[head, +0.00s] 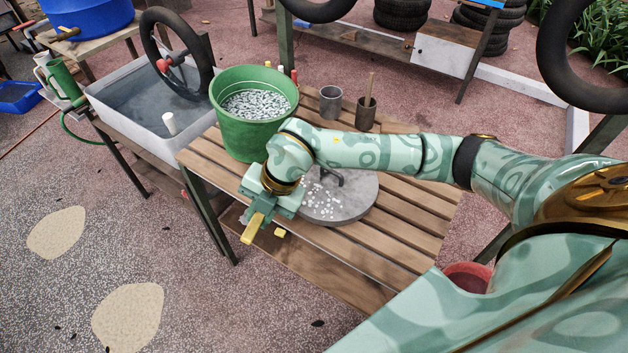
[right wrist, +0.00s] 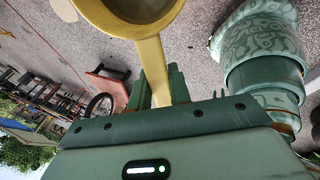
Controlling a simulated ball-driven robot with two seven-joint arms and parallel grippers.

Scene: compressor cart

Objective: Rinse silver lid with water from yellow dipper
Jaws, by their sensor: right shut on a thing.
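The silver lid (head: 352,207) lies flat on the slatted table with its dark handle up. White specks spread over its left part, and my right arm hides part of its far side. My right gripper (head: 262,210) is shut on the handle of the yellow dipper (head: 252,230), at the left of the lid above the table's front edge. In the right wrist view the dipper's round bowl (right wrist: 133,28) shows at the top, cut off by the frame, with its handle running between the fingers (right wrist: 157,92). I cannot tell whether it holds water. My left gripper is out of view.
A green bucket (head: 231,132) with white specks inside stands on the slatted table (head: 395,240) behind my gripper. A white water tub (head: 135,135) with a wheel is at the left. A reddish bucket (head: 468,270) is at the lower right.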

